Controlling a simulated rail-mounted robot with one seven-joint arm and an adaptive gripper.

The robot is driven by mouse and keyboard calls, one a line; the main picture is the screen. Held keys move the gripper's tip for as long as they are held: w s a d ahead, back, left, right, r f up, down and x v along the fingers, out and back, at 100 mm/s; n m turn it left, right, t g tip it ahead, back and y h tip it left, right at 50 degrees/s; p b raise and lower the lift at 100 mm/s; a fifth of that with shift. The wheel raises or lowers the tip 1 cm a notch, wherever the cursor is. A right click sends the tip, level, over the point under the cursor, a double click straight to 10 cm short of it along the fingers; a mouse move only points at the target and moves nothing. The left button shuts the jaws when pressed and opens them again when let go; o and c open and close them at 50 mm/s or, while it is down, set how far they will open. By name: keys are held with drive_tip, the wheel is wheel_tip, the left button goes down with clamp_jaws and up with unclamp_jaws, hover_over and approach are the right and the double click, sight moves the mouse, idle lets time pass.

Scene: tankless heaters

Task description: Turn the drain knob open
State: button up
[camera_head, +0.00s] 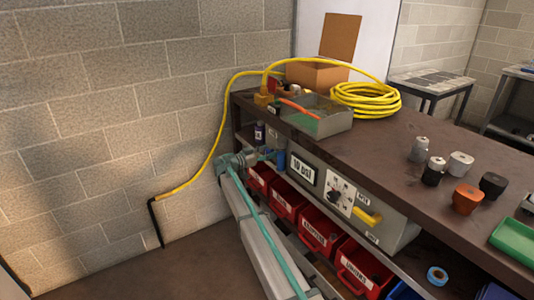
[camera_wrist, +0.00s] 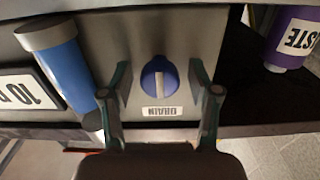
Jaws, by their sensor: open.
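The drain knob (camera_wrist: 160,78) is a round blue dial with a pale raised bar, which stands nearly upright in the wrist view. My gripper (camera_wrist: 159,75) is open, with one finger on each side of the knob. Gaps show between the fingers and the knob, and I cannot tell how far off the panel they are. In the head view my gripper (camera_head: 268,155) is at the left end of the grey heater box (camera_head: 398,232); the knob is hidden there.
A blue cylinder (camera_wrist: 62,75) stands left of the knob and a purple bottle (camera_wrist: 290,42) is at the right. Red bins (camera_head: 321,230) line the shelf below. A yellow hose (camera_head: 365,99) lies coiled on the brown bench top (camera_head: 385,140).

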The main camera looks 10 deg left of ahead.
drive_tip(key=c, duration=1.2)
drive_tip(key=shift+o, duration=0.2)
drive_tip(key=shift+n, duration=0.3)
drive_tip(key=n+b, duration=0.1)
drive_tip(key=n, duration=0.2)
drive_tip(key=shift+n, duration=0.3)
drive_tip(key=n, duration=0.4)
drive_tip(key=shift+w+a+n+p, duration=0.1)
drive_tip(key=shift+n+p, duration=0.2)
drive_tip(key=n+p, duration=0.2)
drive_tip(key=n, duration=0.3)
drive_tip(key=shift+f+n+p, duration=0.15)
drive_tip(key=shift+n+p, duration=0.7)
drive_tip(key=shift+n, duration=1.15)
